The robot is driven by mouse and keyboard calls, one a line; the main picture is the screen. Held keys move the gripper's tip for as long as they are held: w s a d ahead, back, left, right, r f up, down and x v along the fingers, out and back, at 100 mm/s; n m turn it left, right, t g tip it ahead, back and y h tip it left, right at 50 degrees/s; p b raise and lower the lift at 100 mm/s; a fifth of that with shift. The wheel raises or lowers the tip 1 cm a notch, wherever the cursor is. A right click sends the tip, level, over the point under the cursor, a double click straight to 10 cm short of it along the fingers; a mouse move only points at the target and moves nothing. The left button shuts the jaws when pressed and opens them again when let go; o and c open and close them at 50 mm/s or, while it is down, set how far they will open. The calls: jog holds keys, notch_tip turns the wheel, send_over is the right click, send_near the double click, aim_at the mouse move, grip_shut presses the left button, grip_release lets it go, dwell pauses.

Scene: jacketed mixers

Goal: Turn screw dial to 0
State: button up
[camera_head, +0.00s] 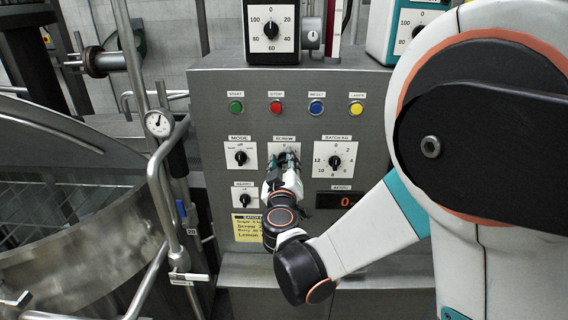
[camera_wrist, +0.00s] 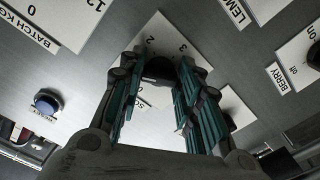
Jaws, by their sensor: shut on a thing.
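The screw dial is a white square plate under a SCREW label (camera_head: 285,138) on the grey control panel. In the wrist view its plate (camera_wrist: 165,35) appears turned round, with the numbers 2 and 3 visible. Its black knob (camera_wrist: 159,68) sits between the fingers of my gripper (camera_wrist: 160,75), which is shut on it. In the head view my gripper (camera_head: 285,158) covers most of the dial.
The mode dial (camera_head: 241,156) is to the left and the batch kg dial (camera_head: 335,161) to the right, both close by. Push buttons (camera_head: 276,107) line up above. A red display (camera_head: 341,200) and a yellow note (camera_head: 247,228) are below. A steel vessel (camera_head: 75,250) stands left.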

jog(key=shift+n, duration=0.4)
jog(key=n+b, duration=0.3)
jog(key=n, duration=0.2)
jog(key=n+b, duration=0.2)
jog(key=n, duration=0.4)
dwell(0.5)
jog(key=o, duration=1)
jog(key=shift+s, duration=0.1)
jog(key=shift+o, duration=0.2)
